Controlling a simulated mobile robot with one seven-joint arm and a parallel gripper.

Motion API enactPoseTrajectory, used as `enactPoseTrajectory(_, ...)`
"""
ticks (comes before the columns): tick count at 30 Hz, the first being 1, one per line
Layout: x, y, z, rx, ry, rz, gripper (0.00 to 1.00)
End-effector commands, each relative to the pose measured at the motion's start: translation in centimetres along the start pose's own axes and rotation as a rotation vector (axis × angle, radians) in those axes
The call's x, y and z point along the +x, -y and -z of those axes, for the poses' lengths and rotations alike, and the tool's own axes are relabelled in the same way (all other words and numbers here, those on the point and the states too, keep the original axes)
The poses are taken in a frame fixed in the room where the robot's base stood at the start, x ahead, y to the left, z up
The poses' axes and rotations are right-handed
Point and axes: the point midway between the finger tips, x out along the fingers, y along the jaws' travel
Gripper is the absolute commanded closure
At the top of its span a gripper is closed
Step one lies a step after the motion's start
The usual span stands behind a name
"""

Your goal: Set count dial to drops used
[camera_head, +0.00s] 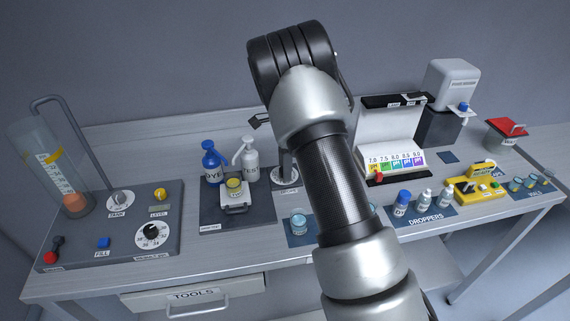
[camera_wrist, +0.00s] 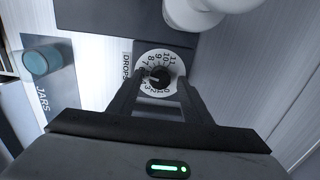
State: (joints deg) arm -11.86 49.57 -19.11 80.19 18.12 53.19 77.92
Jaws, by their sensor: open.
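The count dial (camera_wrist: 160,59) has a white face with numbers around its rim and a black knob (camera_wrist: 160,78) in the middle. A DROPS label (camera_wrist: 126,65) lies beside it. A pale mark on the knob points toward the picture's left, but I cannot tell the exact number. My gripper (camera_wrist: 159,84) is open, its two fingers on either side of the knob; I cannot tell whether they touch it. In the head view the dial (camera_head: 283,176) is partly hidden by my arm, which also hides most of my gripper.
Blue DYE (camera_head: 211,165) and white TEST (camera_head: 250,160) pump bottles stand close left of the dial. A teal-topped jar (camera_head: 298,222) stands in front; it also shows in the wrist view (camera_wrist: 42,61). A colour chart (camera_head: 397,163) and dropper bottles (camera_head: 423,198) are to the right.

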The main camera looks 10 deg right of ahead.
Motion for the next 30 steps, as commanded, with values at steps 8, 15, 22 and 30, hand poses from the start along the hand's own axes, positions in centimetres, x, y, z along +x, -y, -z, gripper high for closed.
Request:
enactPoseTrajectory(8,-2.6,0.1,0.0,-0.001,0.001,0.004,0.55)
enactPoseTrajectory(15,-8.5,0.1,0.0,0.0,0.0,0.005,0.55)
enactPoseTrajectory(22,-13.8,0.1,0.0,-0.001,0.0,0.005,0.55)
enactPoseTrajectory(30,-17.1,0.0,0.0,0.001,0.0,0.001,0.55)
